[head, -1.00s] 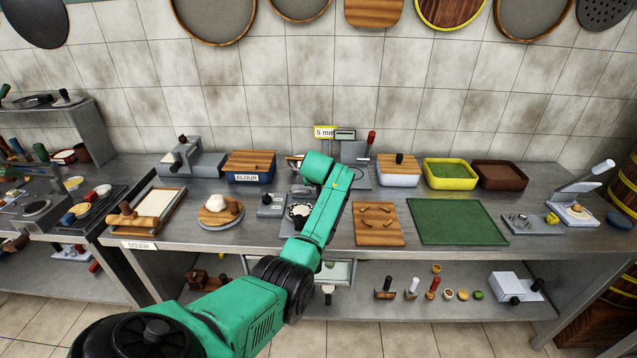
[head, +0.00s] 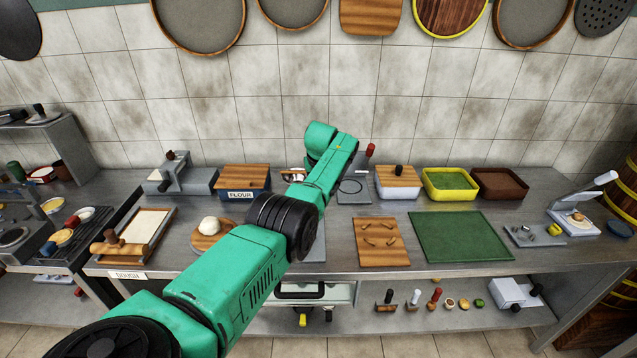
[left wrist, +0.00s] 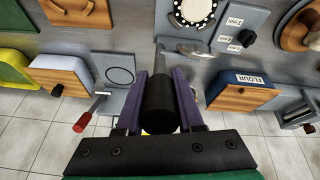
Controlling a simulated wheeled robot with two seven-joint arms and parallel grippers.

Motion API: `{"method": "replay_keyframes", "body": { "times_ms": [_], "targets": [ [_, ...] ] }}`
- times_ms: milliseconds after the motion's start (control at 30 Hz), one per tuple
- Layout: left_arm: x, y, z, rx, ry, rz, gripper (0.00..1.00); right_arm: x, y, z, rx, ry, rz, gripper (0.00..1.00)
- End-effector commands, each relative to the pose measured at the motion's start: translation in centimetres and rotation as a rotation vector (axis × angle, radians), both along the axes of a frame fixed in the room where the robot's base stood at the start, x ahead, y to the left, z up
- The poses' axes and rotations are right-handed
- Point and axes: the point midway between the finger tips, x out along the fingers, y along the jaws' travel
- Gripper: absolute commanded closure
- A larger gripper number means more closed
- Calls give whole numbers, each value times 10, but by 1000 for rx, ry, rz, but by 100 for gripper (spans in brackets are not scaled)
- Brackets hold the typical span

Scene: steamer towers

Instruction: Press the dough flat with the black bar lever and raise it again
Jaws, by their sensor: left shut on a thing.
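In the left wrist view, my left gripper (left wrist: 162,88) has its purple fingers shut around a thick black bar (left wrist: 160,110). A grey metal part (left wrist: 190,48) shows just beyond the bar. Past it, a white disc (left wrist: 193,10) with a dark-dotted rim is cut by the top edge; I cannot tell if this is dough. In the head view, my green left arm hides the gripper, the bar and most of the press. A white dough ball (head: 210,225) sits on a round wooden board (head: 203,243), partly behind my arm. My right gripper is not in view.
A flour box (head: 242,183) stands left of my arm, and a white lidded box (head: 398,188) right of it. A red-handled lever (left wrist: 84,120) is close to the gripper. A wooden board (head: 383,250) and green mat (head: 458,238) lie to the right.

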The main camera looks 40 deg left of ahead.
Motion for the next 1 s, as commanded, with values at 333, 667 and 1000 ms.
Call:
{"method": "replay_keyframes", "body": {
  "times_ms": [333, 667, 1000],
  "targets": [
    [1, 2, 4, 7, -7, 2, 34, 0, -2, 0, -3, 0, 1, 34],
    [0, -1, 7, 6, -6, -1, 34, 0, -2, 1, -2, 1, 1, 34],
    [-16, -12, 49, 7, -10, 1, 34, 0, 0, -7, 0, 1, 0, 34]
  ]
}}
